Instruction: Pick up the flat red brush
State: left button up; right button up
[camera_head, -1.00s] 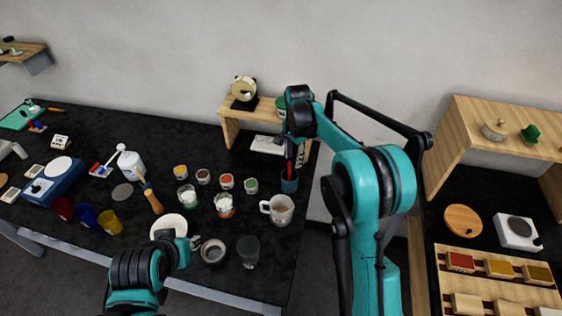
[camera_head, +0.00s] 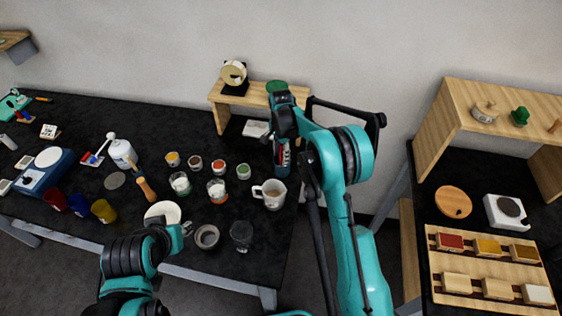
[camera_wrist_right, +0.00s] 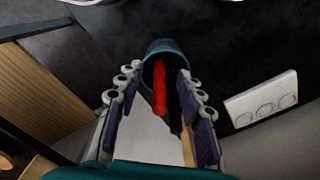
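A blue-grey cup (camera_head: 282,170) stands on the black table in the head view, under my right gripper (camera_head: 282,148). In the right wrist view the cup (camera_wrist_right: 162,50) holds a red brush handle (camera_wrist_right: 159,88), with a dark handle and a pale wooden one beside it. My right gripper (camera_wrist_right: 158,95) is open, its fingers spread on either side of the handles, with a gap beside the red one. The brush's flat end cannot be made out. My left gripper (camera_head: 184,231) is by the white bowl (camera_head: 163,212); its fingers are too small to read.
A white mug (camera_head: 270,194) and several paint jars stand left of the cup. A wooden shelf (camera_head: 245,98) stands behind it. In the wrist view, a white block with round wells (camera_wrist_right: 262,104) lies to the right.

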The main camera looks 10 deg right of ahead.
jog(key=shift+r, duration=0.1)
grip_shut()
notch_tip(320, 180, up, 18)
jog(key=p, duration=0.2)
dwell(0.5)
